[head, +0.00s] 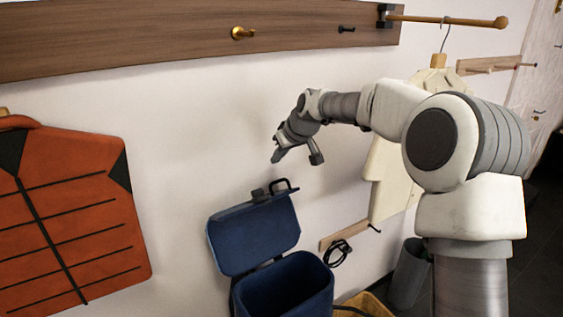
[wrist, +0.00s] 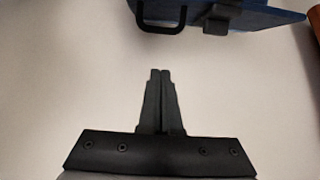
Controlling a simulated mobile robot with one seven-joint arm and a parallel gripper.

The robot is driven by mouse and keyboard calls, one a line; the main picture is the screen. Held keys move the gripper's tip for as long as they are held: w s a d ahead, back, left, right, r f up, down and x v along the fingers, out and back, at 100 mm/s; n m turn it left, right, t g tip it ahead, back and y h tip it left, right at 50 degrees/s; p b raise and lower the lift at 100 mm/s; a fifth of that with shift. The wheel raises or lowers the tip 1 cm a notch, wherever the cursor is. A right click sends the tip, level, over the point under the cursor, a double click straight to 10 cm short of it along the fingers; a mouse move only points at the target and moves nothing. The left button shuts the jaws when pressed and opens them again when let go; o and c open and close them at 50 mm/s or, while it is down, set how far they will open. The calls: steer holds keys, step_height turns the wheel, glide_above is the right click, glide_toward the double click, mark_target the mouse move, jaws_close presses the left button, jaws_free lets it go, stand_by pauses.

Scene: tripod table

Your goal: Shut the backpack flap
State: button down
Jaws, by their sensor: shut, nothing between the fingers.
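The blue backpack (head: 285,287) is at the bottom middle of the head view, with its top open. Its flap (head: 252,238) is raised and leans back towards the wall, with a black handle and a dark clip at its upper edge. My gripper (head: 275,160) is above the flap, apart from it, with its fingers pointing down to the left. In the wrist view my gripper (wrist: 160,72) is shut and empty. The flap's edge (wrist: 255,18) shows at the top of that view, with the black handle (wrist: 160,22). The lower part of the backpack is out of frame.
An orange jacket-like item (head: 70,225) hangs at the left. A wooden rail (head: 180,38) with hooks runs along the wall above. A cream garment (head: 392,170) hangs behind my arm. A grey bin (head: 408,278) and a yellow item (head: 368,303) are at the lower right.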

steer(key=x, duration=0.8)
steer(key=shift+w+a+f+p, duration=0.1)
steer(key=shift+a+f+p, duration=0.1)
steer(key=shift+p, duration=0.15)
steer(key=shift+s+d+r, duration=0.2)
steer(key=shift+s+d, duration=0.7)
steer(key=shift+s, duration=0.05)
steer(key=shift+s+d, duration=0.5)
steer(key=shift+s, duration=0.2)
steer(key=shift+s+f+b, duration=0.1)
steer(key=shift+s+b, duration=0.05)
steer(key=shift+b, duration=0.3)
